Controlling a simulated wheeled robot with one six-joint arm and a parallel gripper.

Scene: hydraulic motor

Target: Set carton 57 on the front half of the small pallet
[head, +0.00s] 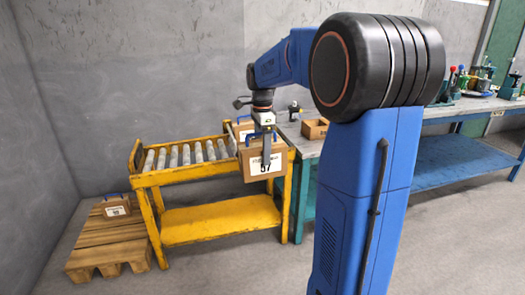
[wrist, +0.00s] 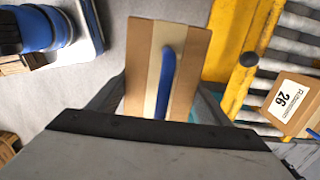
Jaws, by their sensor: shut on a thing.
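Carton 57 (head: 254,168) is a brown box with a white label, held up in front of the right end of the yellow roller stand. My gripper (head: 266,148) is shut on it from above. In the wrist view the carton (wrist: 141,65) shows from the top with a blue handle, and the jaws lie along its two sides. The small wooden pallet (head: 88,256) is on the floor at the far left, well away from the carton. Another carton (head: 116,207) with a blue handle sits on its back part. The front slats are bare.
The yellow roller stand (head: 205,226) is between the held carton and the pallet. Carton 26 (wrist: 290,102) is on its right end, close behind the held one. A workbench (head: 455,160) runs along the right. Grey floor is open in front of the stand.

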